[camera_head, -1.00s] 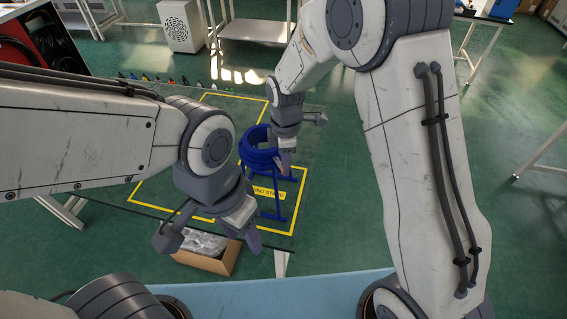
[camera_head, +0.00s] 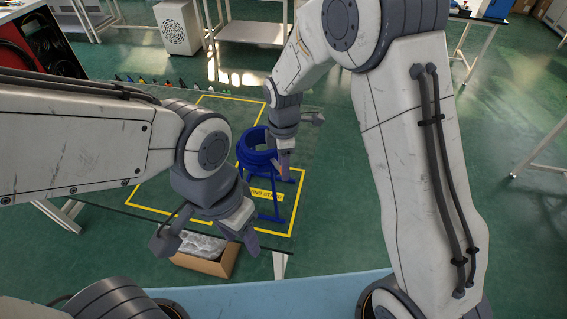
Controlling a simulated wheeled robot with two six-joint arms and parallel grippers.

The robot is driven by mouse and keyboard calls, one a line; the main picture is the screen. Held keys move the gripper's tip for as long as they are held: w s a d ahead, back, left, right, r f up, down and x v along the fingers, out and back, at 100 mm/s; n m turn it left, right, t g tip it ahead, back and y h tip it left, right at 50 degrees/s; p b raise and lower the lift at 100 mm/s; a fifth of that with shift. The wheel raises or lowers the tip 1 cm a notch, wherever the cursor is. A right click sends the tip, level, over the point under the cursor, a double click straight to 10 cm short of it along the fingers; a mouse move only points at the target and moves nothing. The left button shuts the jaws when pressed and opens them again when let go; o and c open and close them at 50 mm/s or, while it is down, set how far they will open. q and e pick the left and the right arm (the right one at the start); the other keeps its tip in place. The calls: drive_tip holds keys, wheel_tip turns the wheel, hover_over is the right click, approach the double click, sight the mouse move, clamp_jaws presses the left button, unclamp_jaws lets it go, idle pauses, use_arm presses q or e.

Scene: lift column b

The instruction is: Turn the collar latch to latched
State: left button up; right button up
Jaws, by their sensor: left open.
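A blue ring-shaped collar (camera_head: 257,138) sits on top of a blue stand (camera_head: 277,207) with legs, inside a yellow-taped rectangle. I cannot make out a separate latch part or its setting. My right gripper (camera_head: 283,160) points down at the right side of the collar. Its fingertips overlap the collar's right edge in the picture. I cannot tell whether they touch or are closed on it. My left gripper (camera_head: 241,232) is open and empty, in front of and to the left of the stand, apart from the collar.
A yellow label (camera_head: 266,194) lies by the stand. An open cardboard box (camera_head: 207,264) with clear wrapping stands below my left gripper. Several small tools (camera_head: 150,80) line the back edge of the glass-like surface.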

drive_tip(key=shift+r, duration=0.1)
drive_tip(key=shift+r, duration=0.3)
wheel_tip(320, 180, up, 10)
drive_tip(key=b, duration=0.2)
drive_tip(key=shift+f, duration=0.15)
drive_tip(key=s+f+m+y+b, duration=0.1)
drive_tip(key=s+m, duration=1)
drive_tip(key=s, duration=1.3)
wheel_tip(320, 180, down, 2)
drive_tip(key=shift+s+f+m+b, duration=0.1)
drive_tip(key=shift+s+m+b, duration=0.25)
drive_tip(key=shift+b, duration=0.45)
drive_tip(key=shift+d, duration=0.1)
